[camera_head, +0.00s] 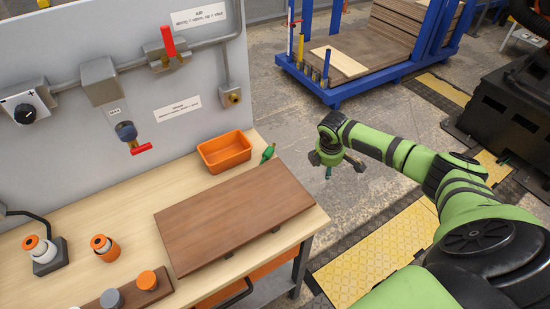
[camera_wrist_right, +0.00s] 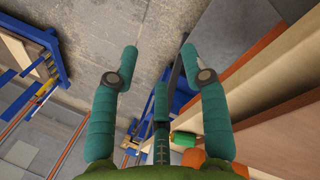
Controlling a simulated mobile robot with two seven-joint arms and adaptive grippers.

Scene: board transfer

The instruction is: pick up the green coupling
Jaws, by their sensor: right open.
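The green coupling (camera_head: 268,153) lies at the back right edge of the wooden workbench, just right of an orange bin (camera_head: 225,151). In the right wrist view a small green piece, which looks like the coupling (camera_wrist_right: 183,138), shows low beside the right finger, near an orange shape. My right gripper (camera_head: 343,167) is out over the floor, to the right of the bench and the coupling. In the wrist view its teal fingers (camera_wrist_right: 158,52) are spread apart with nothing between the tips. My left gripper is out of view.
A brown board (camera_head: 235,215) lies on the bench (camera_head: 150,182) in front of the coupling. A grey panel (camera_head: 90,50) with valves stands behind. A blue cart (camera_head: 365,88) is on the floor beyond my right arm. Orange-topped parts sit at the bench's left.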

